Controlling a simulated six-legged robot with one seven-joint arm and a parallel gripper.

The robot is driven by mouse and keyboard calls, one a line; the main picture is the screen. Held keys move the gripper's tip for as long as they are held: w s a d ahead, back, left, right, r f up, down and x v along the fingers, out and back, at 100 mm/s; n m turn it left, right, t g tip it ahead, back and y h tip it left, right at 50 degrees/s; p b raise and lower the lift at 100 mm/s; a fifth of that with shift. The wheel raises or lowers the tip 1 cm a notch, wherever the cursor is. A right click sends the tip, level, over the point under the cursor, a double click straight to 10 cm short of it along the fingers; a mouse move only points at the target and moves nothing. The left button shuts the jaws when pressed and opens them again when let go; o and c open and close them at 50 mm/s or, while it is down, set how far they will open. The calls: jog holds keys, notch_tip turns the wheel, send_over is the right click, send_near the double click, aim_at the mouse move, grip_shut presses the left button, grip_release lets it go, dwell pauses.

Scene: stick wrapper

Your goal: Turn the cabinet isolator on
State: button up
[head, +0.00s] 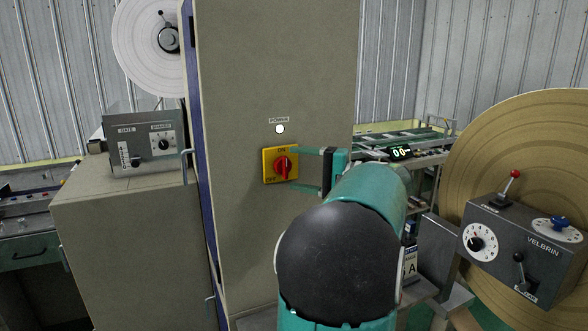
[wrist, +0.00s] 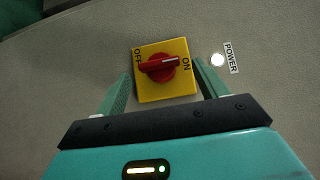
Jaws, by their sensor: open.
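The cabinet isolator has a yellow plate (head: 267,153) with a red knob (head: 283,167) on the cabinet's front face. ON is printed at the plate's top and OFF at its lower left. In the wrist view, the white line on the red knob (wrist: 160,66) points towards the ON label. My gripper (head: 294,171) is open and empty, in front of the isolator. In the wrist view my fingers (wrist: 160,78) stand on either side of the plate, apart from the knob.
A round white POWER lamp (head: 280,129) sits above the isolator. A grey control box (head: 140,143) stands on a lower cabinet at left. A VELBRIN box (head: 525,247) with levers and a large brown roll (head: 530,135) stand at right, and a green conveyor (head: 405,140) behind.

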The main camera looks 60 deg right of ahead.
jog(key=v, duration=1.1)
jog(key=shift+s, duration=0.35)
jog(key=shift+d, duration=0.1)
jog(key=w+a+f+n+g+y, duration=0.1)
jog(key=w+a+f+g, duration=0.2)
jog(key=a, duration=0.5)
jog(key=w+a+f+n+g+y, duration=0.1)
jog(key=w+a+f+n+g, duration=0.1)
jog(key=w+a, duration=0.45)
jog(key=w+a+f+n+g+y, duration=0.1)
jog(key=w+a+f+g, duration=0.15)
jog(key=a, duration=0.75)
jog(key=s+a+f+n+g+h, duration=0.2)
jog(key=a+f+n, duration=0.3)
jog(key=a, duration=0.6)
jog(key=s+a+f+n+g+h, duration=0.2)
jog(key=a+f+n+h, duration=0.3)
jog(key=a, duration=0.6)
jog(key=shift+s+f+n, duration=0.6)
jog(key=shift+s+f, duration=0.25)
jog(key=shift+s, duration=0.05)
